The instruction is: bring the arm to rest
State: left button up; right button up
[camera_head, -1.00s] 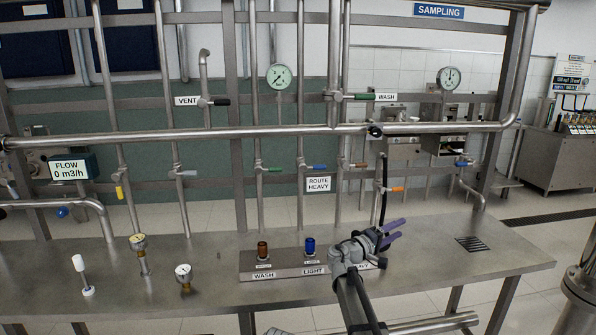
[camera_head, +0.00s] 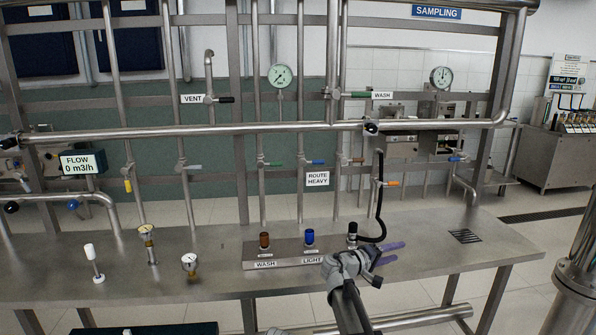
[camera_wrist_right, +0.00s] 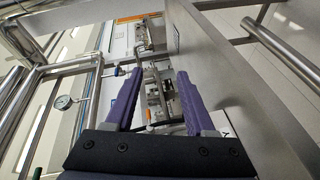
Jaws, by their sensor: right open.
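My right gripper (camera_head: 393,254) with purple fingers is over the right part of the steel bench (camera_head: 425,228), beside the end of the label block (camera_head: 290,252). It is open with nothing between its fingers, as the right wrist view (camera_wrist_right: 158,88) also shows. A black hose (camera_head: 379,205) hangs from the pipe and curves to a dark-topped fitting (camera_head: 352,232) just behind my right wrist. The wrist hides the block's right end and its label. My left gripper is not in view.
On the block stand a brown fitting (camera_head: 264,240) marked WASH and a blue one (camera_head: 309,238) marked LIGHT. Pipes and valves rise behind. The bench near the drain grate (camera_head: 465,236) is clear.

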jog(key=s+a+f+g+y, duration=0.35)
jog(key=s+a+f, duration=0.3)
jog(key=s, duration=0.45)
jog(key=s+a+f+n+g+y, duration=0.1)
jog(key=s+a+f+g+y, duration=0.1)
jog(key=s+a+f+y, duration=0.55)
jog(key=s+a+f+g+y, duration=0.2)
jog(key=s+a+f, duration=0.45)
jog(key=s, duration=0.85)
notch_tip(320, 180, up, 15)
jog(key=a+p, duration=0.2)
jog(key=p, duration=1.1)
jog(key=shift+s+p, duration=0.3)
jog(key=shift+p, duration=0.05)
jog(key=shift+d, duration=0.1)
